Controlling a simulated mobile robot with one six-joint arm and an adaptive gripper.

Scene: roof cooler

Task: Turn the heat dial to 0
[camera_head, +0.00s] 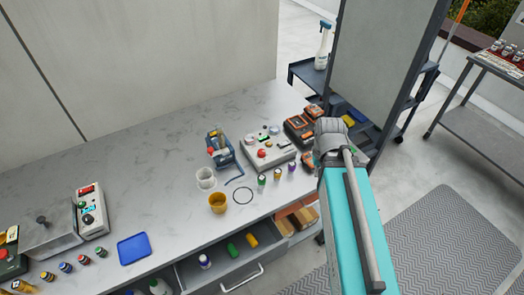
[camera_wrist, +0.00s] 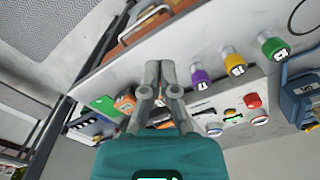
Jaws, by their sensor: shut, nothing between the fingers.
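A light control box (camera_head: 97,221) stands on the bench at the left in the head view. It has a red display (camera_head: 86,190), a small blue patch and a dark round knob (camera_head: 88,221); its markings are too small to read, so I cannot tell if this is the heat dial. A second pale control box (camera_head: 262,158) with a red button and several small controls stands near the bench's right end; it also shows in the wrist view (camera_wrist: 247,92). My gripper (camera_wrist: 160,66) is shut and empty near this right end, far from the dark knob.
Purple (camera_wrist: 201,76), yellow (camera_wrist: 230,57) and green (camera_wrist: 271,45) capped cylinders stand by the second box. A white cup (camera_head: 205,179), an amber cup (camera_head: 217,203) and a blue tray (camera_head: 134,248) lie between the boxes. An open drawer (camera_head: 227,267) juts out in front.

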